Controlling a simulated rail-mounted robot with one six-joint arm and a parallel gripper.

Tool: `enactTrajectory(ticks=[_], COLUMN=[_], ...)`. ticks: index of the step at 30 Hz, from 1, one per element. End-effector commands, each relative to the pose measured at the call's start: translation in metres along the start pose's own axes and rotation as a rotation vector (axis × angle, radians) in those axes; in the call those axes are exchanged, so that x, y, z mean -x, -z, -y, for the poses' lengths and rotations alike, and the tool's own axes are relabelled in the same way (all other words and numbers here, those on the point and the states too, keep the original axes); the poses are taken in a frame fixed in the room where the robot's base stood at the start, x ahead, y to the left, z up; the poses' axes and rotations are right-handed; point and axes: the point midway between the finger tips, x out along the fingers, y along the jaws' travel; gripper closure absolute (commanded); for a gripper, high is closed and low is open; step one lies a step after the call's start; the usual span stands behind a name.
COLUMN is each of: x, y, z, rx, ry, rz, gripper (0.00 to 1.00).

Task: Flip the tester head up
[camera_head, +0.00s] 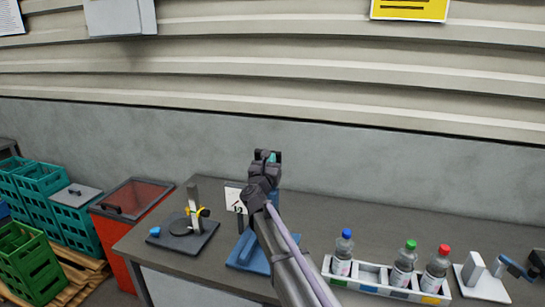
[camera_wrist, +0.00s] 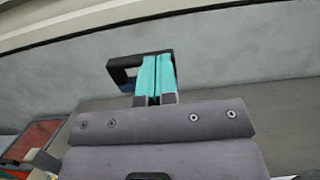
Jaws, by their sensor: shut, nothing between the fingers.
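A blue device (camera_head: 249,251), which looks like the tester, stands on the bench with a flat blue base and an upright part mostly hidden behind my arm. A white plate marked with a number (camera_head: 235,199) stands beside it. The tester head itself is not clearly visible.
A dark-based stand with a grey post (camera_head: 194,211) is at left on the bench. A tray (camera_head: 385,281) with several capped bottles and a white device (camera_head: 482,284) are at right. A red bin (camera_head: 132,215) and teal crates (camera_head: 76,222) stand left of the bench.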

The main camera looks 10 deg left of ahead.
Motion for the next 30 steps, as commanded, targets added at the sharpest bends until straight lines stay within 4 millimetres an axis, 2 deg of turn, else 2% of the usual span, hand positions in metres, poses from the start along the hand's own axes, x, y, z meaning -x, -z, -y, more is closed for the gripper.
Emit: enactTrajectory(ticks=[1,9,14,24,26,29,30], x=[0.008,0.048,0.059,0.059,0.059,0.07,0.086], y=[-0.021,-0.068,-0.077,-0.075,-0.073,-0.068,-0.065], z=[0.001,0.001,0.0,-0.001,-0.007,-0.045,-0.062], rx=[0.0,0.0,0.0,0.022,0.096,0.413,0.595], ry=[-0.001,-0.001,-0.001,-0.001,-0.039,-0.291,-0.438], rz=[0.0,0.001,0.001,0.001,-0.008,0.013,0.051], gripper=[1.0,1.0,1.0,1.0,1.0,1.0,1.0])
